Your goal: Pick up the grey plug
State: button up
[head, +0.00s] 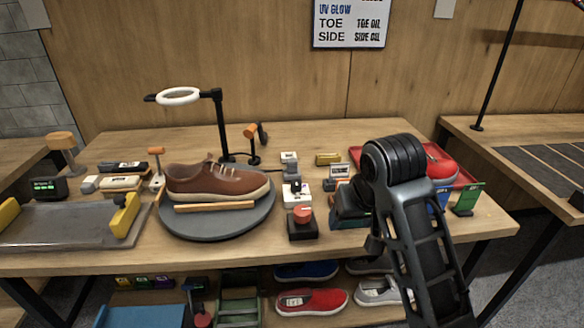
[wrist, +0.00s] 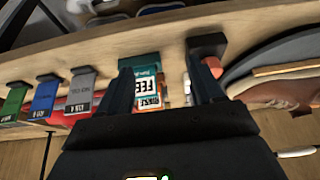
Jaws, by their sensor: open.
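A small grey block (head: 290,158) behind the white switch box (head: 297,196) in the head view may be the grey plug; a dark cable runs towards it from the lamp stand. It is too small to be sure. I cannot make out the plug in the wrist view. My gripper (wrist: 163,82) is open, its two dark fingers apart over the table's front part. A teal and white labelled box (wrist: 148,88) shows between and beyond the fingers, and I see nothing held. In the head view my arm hides the gripper's fingers.
A brown sneaker (head: 218,182) rests on a round grey turntable (head: 180,226) left of centre. A ring lamp (head: 180,96) stands behind it. A red-topped button (head: 303,216) stands near the front. A red tray (head: 464,179) and green card (head: 468,198) are at right.

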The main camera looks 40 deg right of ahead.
aim_at(291, 169)
jog(key=i+l, duration=0.2)
jog(key=i, duration=0.3)
jog(key=i+l, duration=0.2)
jog(key=i, duration=0.25)
